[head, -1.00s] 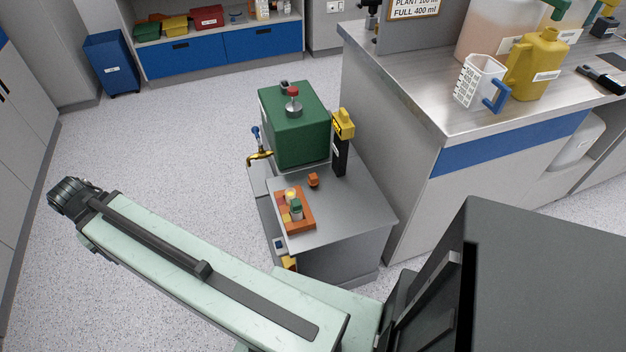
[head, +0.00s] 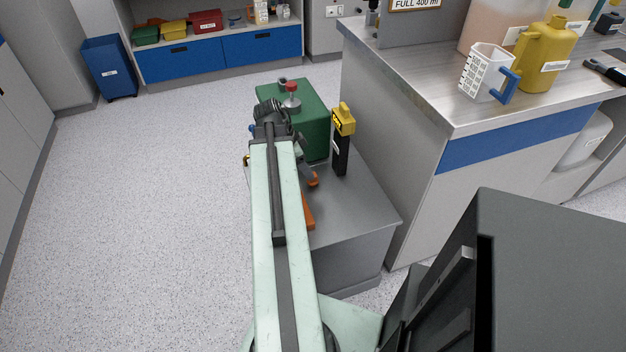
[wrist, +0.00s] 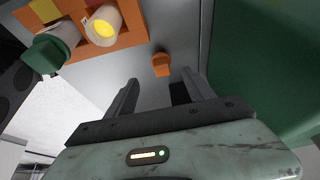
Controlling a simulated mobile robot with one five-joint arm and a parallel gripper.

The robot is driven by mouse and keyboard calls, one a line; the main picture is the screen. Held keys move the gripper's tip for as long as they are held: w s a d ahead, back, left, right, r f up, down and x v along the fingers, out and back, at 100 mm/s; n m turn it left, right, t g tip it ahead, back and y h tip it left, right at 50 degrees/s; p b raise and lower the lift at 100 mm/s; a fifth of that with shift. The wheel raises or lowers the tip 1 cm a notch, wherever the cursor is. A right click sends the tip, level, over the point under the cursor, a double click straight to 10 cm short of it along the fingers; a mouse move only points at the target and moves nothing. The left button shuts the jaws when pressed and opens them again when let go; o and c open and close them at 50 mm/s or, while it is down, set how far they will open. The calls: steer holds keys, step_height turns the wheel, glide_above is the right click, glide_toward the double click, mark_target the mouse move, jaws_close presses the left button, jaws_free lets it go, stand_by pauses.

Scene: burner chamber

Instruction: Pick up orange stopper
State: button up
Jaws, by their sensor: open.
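The orange stopper (head: 314,180) is on the grey top of the low cart, partly hidden by my arm in the head view. In the wrist view the small orange stopper (wrist: 161,64) is near the middle, just beyond the fingertips and roughly between their lines. My gripper (wrist: 160,76) is open and empty, its two dark fingers pointing toward the stopper. In the head view the gripper is mostly hidden behind the arm. I cannot tell its exact height above the stopper.
An orange tray (wrist: 128,40) holding a yellow-topped vial (wrist: 104,26) and a green-capped vial (wrist: 46,54) lies left of the stopper. A green box (head: 315,122) stands behind it, and a black and yellow post (head: 341,150) to the right. The cart's right front is bare.

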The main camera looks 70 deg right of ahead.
steer(key=b+x, duration=0.6)
steer(key=x, duration=0.1)
steer(key=shift+d+f, duration=0.2)
steer(key=shift+f, duration=0.05)
steer(key=shift+r, duration=0.2)
jaws_close()
